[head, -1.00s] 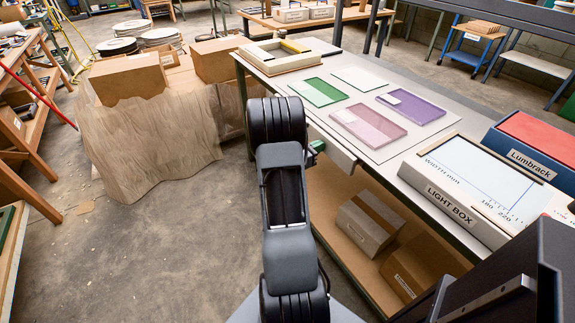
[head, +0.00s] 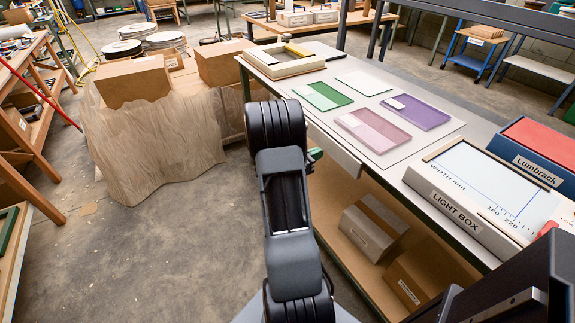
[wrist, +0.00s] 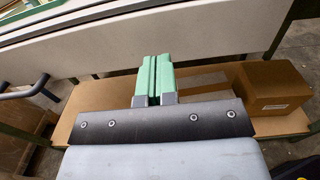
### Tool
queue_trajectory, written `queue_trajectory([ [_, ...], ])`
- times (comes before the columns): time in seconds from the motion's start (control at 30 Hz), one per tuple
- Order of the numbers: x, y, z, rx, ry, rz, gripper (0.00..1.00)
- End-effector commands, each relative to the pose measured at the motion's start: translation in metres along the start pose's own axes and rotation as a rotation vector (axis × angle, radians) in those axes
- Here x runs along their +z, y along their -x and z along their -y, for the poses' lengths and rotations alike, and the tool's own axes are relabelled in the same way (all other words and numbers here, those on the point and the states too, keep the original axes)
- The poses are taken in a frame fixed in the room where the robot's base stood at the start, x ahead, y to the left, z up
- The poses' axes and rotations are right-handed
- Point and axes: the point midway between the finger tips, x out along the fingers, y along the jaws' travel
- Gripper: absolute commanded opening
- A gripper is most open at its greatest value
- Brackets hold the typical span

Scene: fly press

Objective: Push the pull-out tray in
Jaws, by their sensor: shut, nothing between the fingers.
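The pull-out tray shows as a pale front panel (head: 338,150) under the near edge of the workbench top, partly hidden behind my arm in the head view. In the wrist view a long off-white panel (wrist: 190,40), which looks like its front, runs across the top of the picture. My gripper (wrist: 154,58) has green fingers pressed together with nothing between them. The fingertips point at the lower part of this panel; I cannot tell whether they touch it. In the head view only a bit of green from my gripper (head: 316,153) shows beside my arm. How far the tray stands out is unclear.
The bench top holds coloured glass sheets (head: 375,131), a frame (head: 283,66) and a light box (head: 462,212). Cardboard boxes (head: 374,228) stand on the lower shelf. Open floor lies left of my arm.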

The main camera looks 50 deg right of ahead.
Motion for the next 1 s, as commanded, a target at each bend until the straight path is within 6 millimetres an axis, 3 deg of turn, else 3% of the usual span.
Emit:
queue_trajectory([
  [0.2,0.0,0.048,-0.001,0.004,0.001,-0.002,0.0],
  [0.5,-0.001,0.088,0.0,-0.002,0.002,-0.002,0.0],
  [0.9,-0.002,0.099,0.001,-0.002,-0.011,-0.008,0.0],
  [1.0,-0.016,0.1,0.01,-0.051,-0.054,-0.08,0.0],
])
